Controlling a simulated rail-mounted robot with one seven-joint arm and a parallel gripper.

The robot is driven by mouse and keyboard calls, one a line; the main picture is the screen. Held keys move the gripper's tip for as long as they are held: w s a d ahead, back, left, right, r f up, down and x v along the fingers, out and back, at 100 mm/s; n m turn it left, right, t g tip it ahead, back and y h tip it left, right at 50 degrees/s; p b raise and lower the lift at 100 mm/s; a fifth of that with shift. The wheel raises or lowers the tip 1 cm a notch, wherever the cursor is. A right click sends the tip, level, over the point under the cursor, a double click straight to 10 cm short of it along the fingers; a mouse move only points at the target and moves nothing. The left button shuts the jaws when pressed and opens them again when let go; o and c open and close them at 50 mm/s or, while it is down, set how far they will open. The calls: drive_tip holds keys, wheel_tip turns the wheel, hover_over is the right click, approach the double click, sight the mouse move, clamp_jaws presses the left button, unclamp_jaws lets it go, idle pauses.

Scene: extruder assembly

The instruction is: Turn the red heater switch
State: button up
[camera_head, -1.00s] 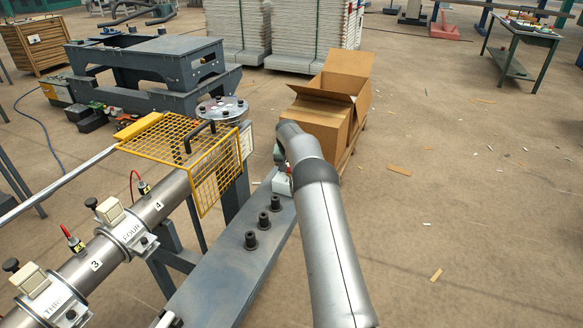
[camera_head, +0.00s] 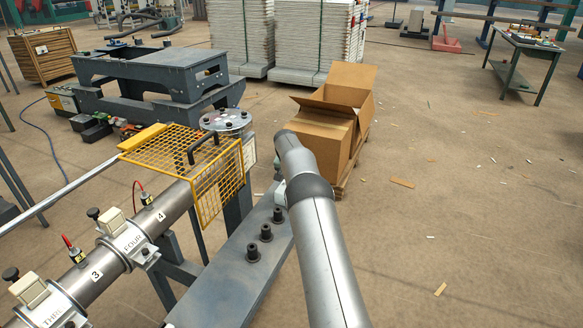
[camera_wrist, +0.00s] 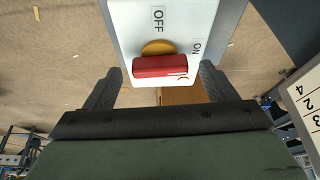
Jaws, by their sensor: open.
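The red heater switch (camera_wrist: 160,66) shows in the wrist view as a red bar handle on a yellow round base, mounted on a white panel (camera_wrist: 190,18) with OFF and ON labels. The red bar lies crosswise in the picture, with a small mark at its right end. My gripper (camera_wrist: 160,80) is open, with one dark finger at each side of the red bar and a gap on both sides; I cannot tell how deep the fingers reach around it. In the head view my arm hides the gripper and the switch.
A yellow mesh guard (camera_head: 190,165) and the barrel (camera_head: 115,255) with numbered heater bands stand left of my arm. A grey beam with black bolts (camera_head: 252,250) runs beside it. An open cardboard box (camera_head: 325,120) stands behind. Floor to the right is mostly clear.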

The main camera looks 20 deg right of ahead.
drive_tip(key=v, duration=1.6)
drive_tip(key=shift+s+r+b, duration=0.2)
drive_tip(key=shift+r+b, duration=0.1)
drive_tip(key=shift+r, duration=0.05)
drive_tip(key=shift+a, duration=0.15)
drive_tip(key=s+a+r+n+y+p, duration=0.1)
drive_tip(key=s+a+r, duration=0.25)
drive_tip(key=s, duration=0.25)
drive_tip(key=s+a+r+n+p, duration=0.1)
drive_tip(key=s+a+r+p, duration=0.15)
drive_tip(key=s+a, duration=0.2)
drive_tip(key=s+a+n+g+p, duration=0.1)
drive_tip(key=s+a+n, duration=0.1)
drive_tip(key=s, duration=1.1)
drive_tip(key=s+a+f+n+g+y+p, duration=0.1)
drive_tip(key=s+a, duration=0.4)
drive_tip(key=s, duration=0.8)
drive_tip(key=s+a+n+y+p, duration=0.1)
drive_tip(key=s+a+n, duration=0.2)
drive_tip(key=s, duration=0.9)
drive_tip(key=shift+s+a+f+n+g, duration=0.35)
drive_tip(key=shift+s+a+n+g, duration=0.05)
drive_tip(key=shift+a, duration=0.05)
